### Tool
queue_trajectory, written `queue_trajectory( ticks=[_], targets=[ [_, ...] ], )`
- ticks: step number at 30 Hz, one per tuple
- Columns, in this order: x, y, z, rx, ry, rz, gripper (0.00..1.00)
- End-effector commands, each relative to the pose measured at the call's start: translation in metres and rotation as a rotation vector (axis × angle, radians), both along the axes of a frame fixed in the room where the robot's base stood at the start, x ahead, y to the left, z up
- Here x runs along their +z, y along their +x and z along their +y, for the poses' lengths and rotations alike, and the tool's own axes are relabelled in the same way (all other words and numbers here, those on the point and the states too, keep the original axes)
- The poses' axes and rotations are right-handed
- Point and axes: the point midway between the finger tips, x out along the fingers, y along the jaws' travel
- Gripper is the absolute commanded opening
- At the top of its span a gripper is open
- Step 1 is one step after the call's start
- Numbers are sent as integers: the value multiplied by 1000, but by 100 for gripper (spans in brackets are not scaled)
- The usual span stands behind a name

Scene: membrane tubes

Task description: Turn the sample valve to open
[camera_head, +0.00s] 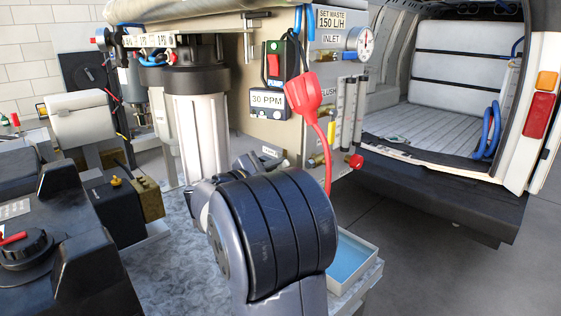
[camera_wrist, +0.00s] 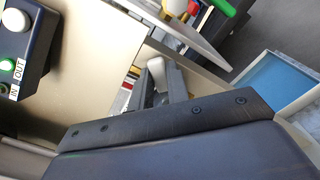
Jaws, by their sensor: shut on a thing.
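In the wrist view my gripper (camera_wrist: 165,88) is shut on a small pale handle (camera_wrist: 156,70), which shows between its dark fingers. It looks like the sample valve's lever, but its label cannot be read there and the valve body is mostly hidden. I cannot tell the valve's position.
A tray of blue liquid (camera_head: 352,258) stands right of my arm and shows at the right in the wrist view (camera_wrist: 275,85). A red plug (camera_head: 310,95) with its cord hangs before the panel. White filter housings (camera_head: 197,130) stand left. Open floor lies right.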

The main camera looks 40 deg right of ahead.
Motion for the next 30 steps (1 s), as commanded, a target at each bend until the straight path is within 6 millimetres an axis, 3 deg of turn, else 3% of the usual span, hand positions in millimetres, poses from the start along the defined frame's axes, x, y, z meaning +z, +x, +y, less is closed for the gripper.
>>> queue_trajectory(
  ticks=[1,18,30],
  targets=[
    [7,2,0,0,-2,47,0],
    [14,19,2,0,-43,550,0],
    [12,27,2,0,-57,735,0]
  ],
)
